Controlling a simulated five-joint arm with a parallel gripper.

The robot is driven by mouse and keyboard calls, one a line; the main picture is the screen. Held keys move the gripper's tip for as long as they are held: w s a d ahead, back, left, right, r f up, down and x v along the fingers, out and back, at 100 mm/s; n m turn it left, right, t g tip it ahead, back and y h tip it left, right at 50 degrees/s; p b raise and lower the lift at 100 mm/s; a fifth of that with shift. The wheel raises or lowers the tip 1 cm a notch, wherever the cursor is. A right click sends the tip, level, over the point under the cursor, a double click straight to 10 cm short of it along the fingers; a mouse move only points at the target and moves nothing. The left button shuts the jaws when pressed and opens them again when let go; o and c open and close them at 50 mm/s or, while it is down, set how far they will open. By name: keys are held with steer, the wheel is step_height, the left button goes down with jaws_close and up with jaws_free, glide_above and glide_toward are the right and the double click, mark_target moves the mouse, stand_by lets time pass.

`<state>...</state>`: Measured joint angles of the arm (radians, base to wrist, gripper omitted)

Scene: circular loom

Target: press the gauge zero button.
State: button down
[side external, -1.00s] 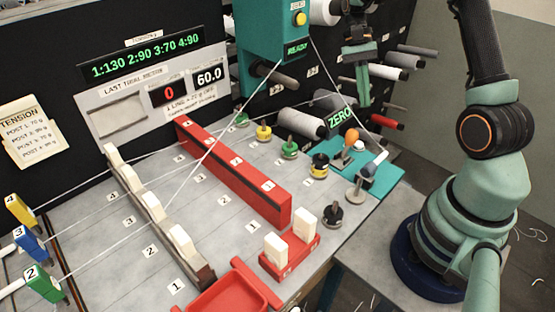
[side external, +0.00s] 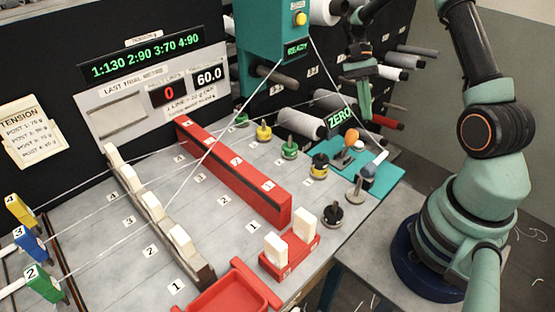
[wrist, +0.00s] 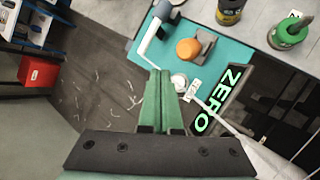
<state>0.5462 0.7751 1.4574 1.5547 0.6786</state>
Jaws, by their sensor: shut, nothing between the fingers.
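A small white round button (wrist: 180,82) with a small label beside it shows just right of my fingertips in the wrist view. It is on the teal mat, close to the black display reading ZERO in green (wrist: 218,100). That ZERO display also shows in the side view (side external: 340,117). My gripper (wrist: 161,73) is shut and empty, its green fingers together. In the side view my gripper (side external: 366,114) points down above the far end of the teal mat, apart from it. The wrist view does not clearly show the height between fingertips and button.
The teal mat (side external: 385,183) holds an orange-topped tool (side external: 351,138) and a blue-and-white tool (side external: 376,162). Weights, including a black and yellow one (side external: 319,165), stand left of it. Thread spools (side external: 302,123) stick out from the back wall. A thread runs down beside my gripper.

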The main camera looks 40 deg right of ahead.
mark_target(360, 142)
steer(key=shift+f, duration=3.15)
steer(key=shift+f, duration=0.15)
steer(key=shift+d+f, duration=0.1)
steer(key=shift+f, duration=0.2)
steer(key=shift+s+f, duration=0.25)
steer(key=shift+f, duration=0.55)
stand_by(0.6)
steer(key=shift+r, duration=0.15)
steer(key=shift+s+r, duration=0.2)
steer(key=shift+r, duration=0.45)
steer(key=shift+w, duration=0.1)
